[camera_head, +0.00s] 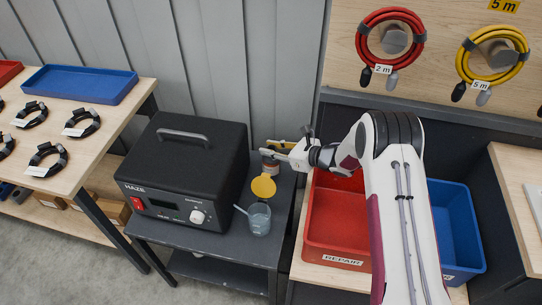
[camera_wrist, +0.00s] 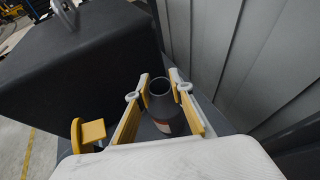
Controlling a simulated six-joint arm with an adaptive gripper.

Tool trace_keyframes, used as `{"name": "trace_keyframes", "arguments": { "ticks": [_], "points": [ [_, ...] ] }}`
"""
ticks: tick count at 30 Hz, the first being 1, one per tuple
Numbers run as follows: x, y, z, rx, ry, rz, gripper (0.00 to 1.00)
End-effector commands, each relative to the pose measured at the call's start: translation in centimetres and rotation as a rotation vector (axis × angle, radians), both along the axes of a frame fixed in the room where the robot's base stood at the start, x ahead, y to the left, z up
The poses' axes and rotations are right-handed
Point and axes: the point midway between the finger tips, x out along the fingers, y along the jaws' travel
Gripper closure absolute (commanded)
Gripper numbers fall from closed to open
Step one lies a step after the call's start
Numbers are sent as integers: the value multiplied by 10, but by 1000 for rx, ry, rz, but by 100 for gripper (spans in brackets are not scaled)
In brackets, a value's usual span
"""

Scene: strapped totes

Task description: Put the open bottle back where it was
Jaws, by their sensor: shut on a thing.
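My gripper (camera_head: 272,151) is shut on the open bottle (camera_head: 270,168), above the back right part of the dark cart, beside the black haze machine (camera_head: 190,170). In the wrist view the grey bottle (camera_wrist: 160,103) stands between the yellow-padded fingers of my gripper (camera_wrist: 160,92). Its dark mouth is uncapped, and a pale and reddish label shows lower down. The bottle looks about upright. Its base is hidden, so I cannot tell whether it touches the cart.
A yellow round piece (camera_head: 263,187) is just in front of the bottle. A clear cup (camera_head: 259,220) with a stick stands on the cart (camera_head: 200,238). The red tote (camera_head: 330,232) and blue tote (camera_head: 458,225) are to the right. A table with coiled cables (camera_head: 82,123) is left.

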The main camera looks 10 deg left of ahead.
Motion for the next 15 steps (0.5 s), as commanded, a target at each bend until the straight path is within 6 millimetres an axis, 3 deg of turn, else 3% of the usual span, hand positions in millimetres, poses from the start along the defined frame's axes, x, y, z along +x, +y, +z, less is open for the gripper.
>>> {"name": "trace_keyframes", "arguments": {
  "ticks": [7, 15],
  "points": [
    [0, 0, -4, 0, 0, 0, 100],
    [0, 0, -28, 0, 0, 1, 100]
  ]
}}
